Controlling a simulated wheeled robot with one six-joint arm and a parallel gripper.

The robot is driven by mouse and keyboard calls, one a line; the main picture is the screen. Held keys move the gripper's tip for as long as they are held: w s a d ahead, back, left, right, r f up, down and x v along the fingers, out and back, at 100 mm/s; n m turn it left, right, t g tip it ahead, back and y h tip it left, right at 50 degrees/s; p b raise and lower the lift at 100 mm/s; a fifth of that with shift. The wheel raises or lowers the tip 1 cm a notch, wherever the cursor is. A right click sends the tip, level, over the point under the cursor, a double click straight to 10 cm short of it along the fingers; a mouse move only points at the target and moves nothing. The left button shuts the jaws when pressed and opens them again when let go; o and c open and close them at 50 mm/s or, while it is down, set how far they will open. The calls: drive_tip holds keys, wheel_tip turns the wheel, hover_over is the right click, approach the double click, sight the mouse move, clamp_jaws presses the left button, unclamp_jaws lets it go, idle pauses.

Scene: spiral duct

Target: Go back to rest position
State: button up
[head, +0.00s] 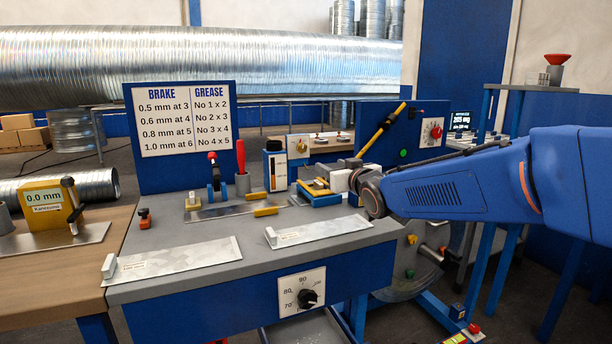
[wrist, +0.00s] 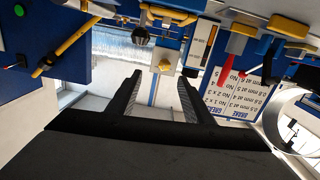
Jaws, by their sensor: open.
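My blue arm reaches in from the right in the head view, and my gripper (head: 342,180) is over the back right of the grey workbench (head: 190,228). In the wrist view the two dark fingers of my gripper (wrist: 157,93) stand apart with nothing held between them. That view looks upside down along the bench. In the head view a small blue and yellow device (head: 318,194) is close to the fingers; I cannot tell whether they touch it.
Two metal sheets (head: 320,229) lie at the bench front. A blue panel with a yellow lever (head: 383,130) rises close behind my gripper. A yellow gauge (head: 46,205) stands left.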

drive_tip(key=s+d+f+g+h, duration=0.1)
drive_tip(key=s+d, duration=0.1)
drive_tip(key=s+d+f+m+h, duration=0.1)
drive_tip(key=s+d+f, duration=0.1)
drive_tip(key=s, duration=0.1)
drive_tip(key=s+d+f+g, duration=0.1)
drive_tip(key=s+d, duration=0.1)
drive_tip(key=s, duration=0.1)
drive_tip(key=shift+s+d+f+m+g+h, duration=0.2)
drive_tip(key=shift+d+m+g+h, duration=0.1)
drive_tip(key=shift+d+h, duration=0.1)
drive_tip(key=s+d+f+g, duration=0.2)
drive_tip(key=s+f, duration=0.4)
drive_tip(key=s, duration=0.5)
drive_tip(key=s+d+f+m+g+h, duration=0.1)
drive_tip(key=s+d+f+g, duration=0.2)
drive_tip(key=s+f, duration=0.4)
drive_tip(key=s+d+f+m+g+h, duration=0.1)
drive_tip(key=s+d+f+g, duration=0.2)
drive_tip(key=s, duration=1.4)
wheel_tip(320, 180, down, 3)
drive_tip(key=shift+s+f+g, duration=0.15)
drive_tip(key=shift+f+g, duration=0.05)
drive_tip(key=shift+g, duration=0.5)
idle(2.4)
